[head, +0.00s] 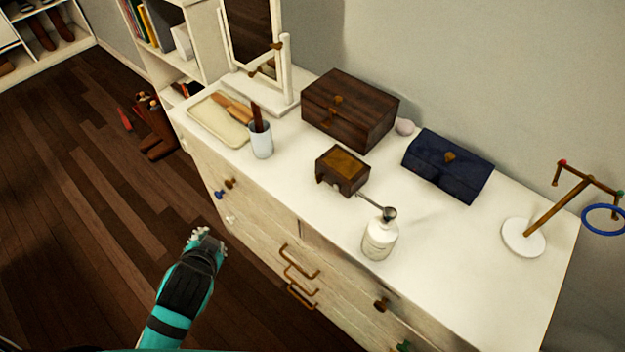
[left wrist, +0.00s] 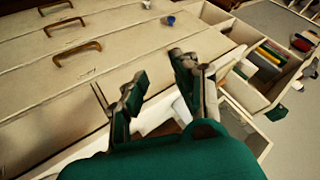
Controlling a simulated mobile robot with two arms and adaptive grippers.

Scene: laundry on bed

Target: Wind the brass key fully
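A small dark wooden box (head: 343,170) with a brass-coloured top sits mid-dresser. A thin metal rod (head: 372,202) runs from its right side to a dark round end above a white bottle (head: 379,240); I cannot tell whether this is the brass key. No other key shows clearly. My left gripper (head: 205,240) is in front of the dresser, left of its drawers and well apart from the box. In the left wrist view its two fingers (left wrist: 158,75) are spread with nothing seen between them. My right gripper is not in view.
The white dresser top (head: 460,290) also holds a larger wooden box (head: 350,108), a navy case (head: 448,165), a cup (head: 260,138), a tray (head: 212,122), a mirror and a stand with a blue ring (head: 603,220). Drawer handles (head: 298,262) jut out in front. The top's front right is clear.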

